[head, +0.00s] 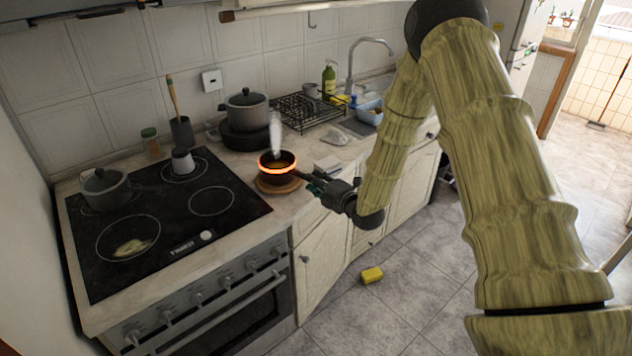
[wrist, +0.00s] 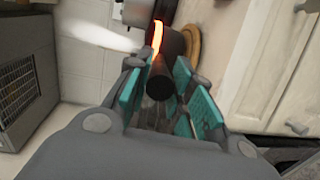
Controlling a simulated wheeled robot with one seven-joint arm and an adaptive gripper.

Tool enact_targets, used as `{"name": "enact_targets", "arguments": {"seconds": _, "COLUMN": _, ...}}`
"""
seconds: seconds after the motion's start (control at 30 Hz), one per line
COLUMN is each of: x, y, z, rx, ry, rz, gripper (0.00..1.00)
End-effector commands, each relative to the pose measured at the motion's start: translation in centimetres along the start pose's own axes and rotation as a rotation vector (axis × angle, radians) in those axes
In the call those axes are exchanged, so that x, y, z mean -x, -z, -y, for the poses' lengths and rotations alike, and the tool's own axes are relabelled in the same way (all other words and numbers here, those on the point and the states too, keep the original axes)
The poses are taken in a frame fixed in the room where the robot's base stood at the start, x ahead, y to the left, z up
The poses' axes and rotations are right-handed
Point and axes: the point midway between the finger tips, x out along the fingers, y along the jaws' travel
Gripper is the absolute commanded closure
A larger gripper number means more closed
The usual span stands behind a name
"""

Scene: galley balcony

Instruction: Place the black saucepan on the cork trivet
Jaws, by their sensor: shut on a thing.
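The black saucepan (head: 277,170) has a glowing orange rim, and a pale plume rises from it in the head view. It appears upright at the cork trivet (head: 279,187), a round brown disc on the counter right of the stove. I cannot tell whether its base touches the trivet. My gripper (head: 317,182) is shut on the saucepan's handle from the right. In the wrist view the dark handle (wrist: 160,82) lies between the teal finger pads of my gripper (wrist: 165,85), and the trivet's edge (wrist: 192,45) shows beside the pan. Most of the trivet's top is hidden.
The black stove (head: 235,225) is to the left, with a grey lidded pot (head: 104,187) and a small pot (head: 183,163). A large grey pot (head: 246,110) and wire rack (head: 303,110) stand behind.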

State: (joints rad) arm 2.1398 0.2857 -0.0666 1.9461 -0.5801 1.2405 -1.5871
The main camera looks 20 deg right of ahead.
Motion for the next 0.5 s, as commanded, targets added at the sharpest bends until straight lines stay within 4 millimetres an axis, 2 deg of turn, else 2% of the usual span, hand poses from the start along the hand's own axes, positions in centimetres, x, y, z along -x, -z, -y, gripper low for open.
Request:
{"name": "enact_targets", "arguments": {"seconds": 0.47, "x": -0.15, "y": 0.04, "z": 0.68, "rx": 0.001, "ry": -0.003, "rz": 0.0, "gripper": 1.0}}
{"name": "enact_targets", "arguments": {"seconds": 0.5, "x": -0.08, "y": 0.04, "z": 0.71, "rx": 0.0, "ry": 0.0, "rz": 0.0, "gripper": 0.7}}
